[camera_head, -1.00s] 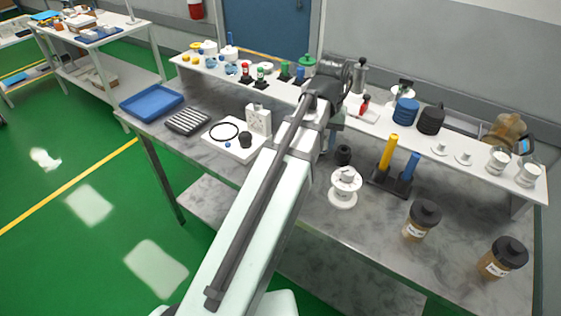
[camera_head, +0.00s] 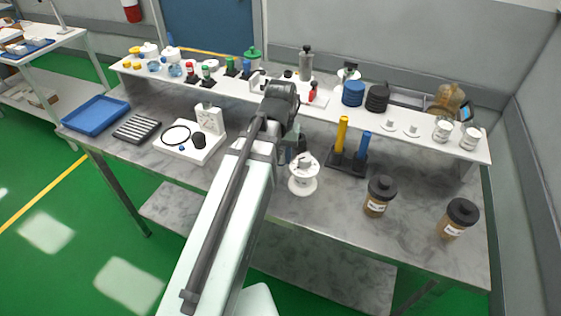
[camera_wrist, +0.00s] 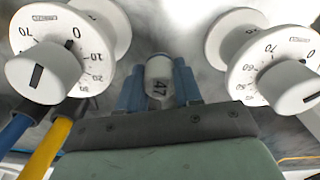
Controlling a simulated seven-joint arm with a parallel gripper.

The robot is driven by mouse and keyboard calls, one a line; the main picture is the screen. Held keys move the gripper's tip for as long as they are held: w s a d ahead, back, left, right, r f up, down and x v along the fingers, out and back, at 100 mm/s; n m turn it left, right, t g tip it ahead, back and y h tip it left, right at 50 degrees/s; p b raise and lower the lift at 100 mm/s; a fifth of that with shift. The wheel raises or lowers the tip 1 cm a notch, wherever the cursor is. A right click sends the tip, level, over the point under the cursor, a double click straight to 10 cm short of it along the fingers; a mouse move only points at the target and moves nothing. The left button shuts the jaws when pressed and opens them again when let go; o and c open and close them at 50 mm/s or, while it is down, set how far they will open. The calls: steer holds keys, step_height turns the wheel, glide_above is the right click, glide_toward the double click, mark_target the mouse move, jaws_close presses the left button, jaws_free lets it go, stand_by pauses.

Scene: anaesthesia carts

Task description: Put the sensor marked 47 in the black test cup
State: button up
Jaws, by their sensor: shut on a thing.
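In the head view my arm hides the gripper and the sensor. A small black cup (camera_head: 200,141) stands on a white base plate at the left of the bench and looks like the test cup. It is out of the wrist view, apart from my gripper.
White dials, left (camera_wrist: 48,65) and right (camera_wrist: 285,75), flank my gripper in the wrist view. A rack holds yellow (camera_head: 341,134) and blue (camera_head: 363,146) rods. A white block (camera_head: 207,117) adjoins the cup. Brown jars (camera_head: 380,196) stand at right; a blue tray (camera_head: 95,115) lies at left.

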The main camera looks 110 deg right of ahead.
mark_target(281, 161)
steer(key=shift+f, duration=1.55)
steer(key=shift+f, duration=0.1)
steer(key=o, duration=1)
steer(key=shift+o, duration=0.2)
step_height(281, 161, up, 11)
steer(key=shift+r, duration=0.1)
steer(key=shift+o, duration=0.5)
steer(key=shift+r, duration=0.5)
